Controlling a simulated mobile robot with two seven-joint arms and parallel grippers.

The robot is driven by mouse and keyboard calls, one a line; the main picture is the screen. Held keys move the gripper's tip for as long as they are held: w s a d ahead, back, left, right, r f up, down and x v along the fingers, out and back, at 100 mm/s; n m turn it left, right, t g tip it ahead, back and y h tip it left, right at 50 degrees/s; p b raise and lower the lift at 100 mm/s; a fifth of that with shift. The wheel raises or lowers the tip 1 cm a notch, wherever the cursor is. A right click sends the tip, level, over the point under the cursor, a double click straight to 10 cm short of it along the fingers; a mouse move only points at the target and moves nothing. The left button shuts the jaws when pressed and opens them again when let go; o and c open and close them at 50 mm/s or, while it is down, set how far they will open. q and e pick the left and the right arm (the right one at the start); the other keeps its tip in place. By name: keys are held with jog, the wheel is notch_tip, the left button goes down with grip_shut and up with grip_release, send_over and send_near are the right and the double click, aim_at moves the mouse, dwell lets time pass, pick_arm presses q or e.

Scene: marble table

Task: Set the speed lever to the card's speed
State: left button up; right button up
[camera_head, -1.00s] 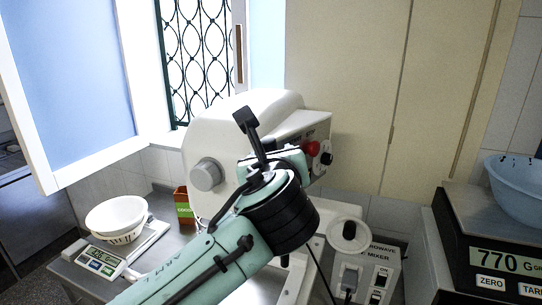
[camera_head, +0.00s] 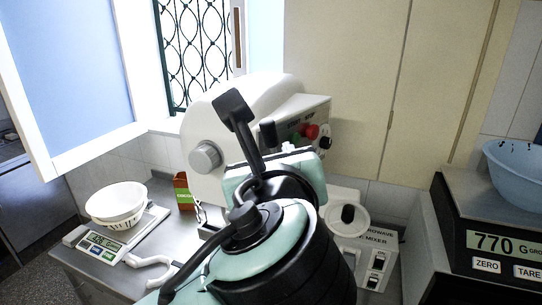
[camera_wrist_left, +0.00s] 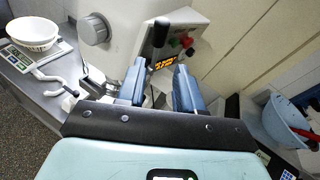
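The white stand mixer (camera_head: 225,125) stands at the back of the steel table. It has a grey round knob (camera_head: 205,157) on its left and red and green buttons on its front panel. A black lever (camera_wrist_left: 158,38) with a thick dark tip rises from the mixer's side; its tip (camera_head: 268,132) shows beside the panel in the head view. A small orange lettered strip (camera_wrist_left: 165,62) sits by the lever, too small to read. My left gripper (camera_wrist_left: 160,88) is open, its blue-grey fingers apart, with the lever beyond and between them. No speed card is clearly readable. My right gripper is not in view.
A scale with a white bowl (camera_head: 118,203) stands left on the steel table. An orange-brown box (camera_head: 183,190) with a green label is beside the mixer. A large scale reading 770 (camera_head: 492,243) holds a blue bowl (camera_head: 515,170) at right.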

pick_arm(q)
jog(key=shift+w+a+f, duration=0.1)
jog(key=shift+w+f, duration=0.2)
jog(key=c, duration=0.5)
jog(key=w+f+h, duration=0.1)
jog(key=w+a+f+n+h+b, duration=0.1)
jog(key=f, duration=0.1)
jog(key=shift+w+h+b, duration=0.1)
jog(key=shift+h+b, duration=0.2)
jog(key=shift+h, duration=0.1)
jog(key=n+t+h+b, duration=0.3)
jog(key=n+h+b, duration=0.1)
jog(key=n+h, duration=0.45)
send_near(266, 137)
jog(key=shift+m+h, duration=0.25)
jog(key=p+x, duration=0.2)
jog(key=x, duration=0.5)
jog(key=shift+a+f+p, duration=0.1)
jog(key=shift+f+p, duration=0.1)
jog(key=shift+p, duration=0.2)
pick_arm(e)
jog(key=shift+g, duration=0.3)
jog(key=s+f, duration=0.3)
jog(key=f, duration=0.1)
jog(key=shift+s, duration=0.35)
pick_arm(q)
jog(key=shift+r, duration=0.1)
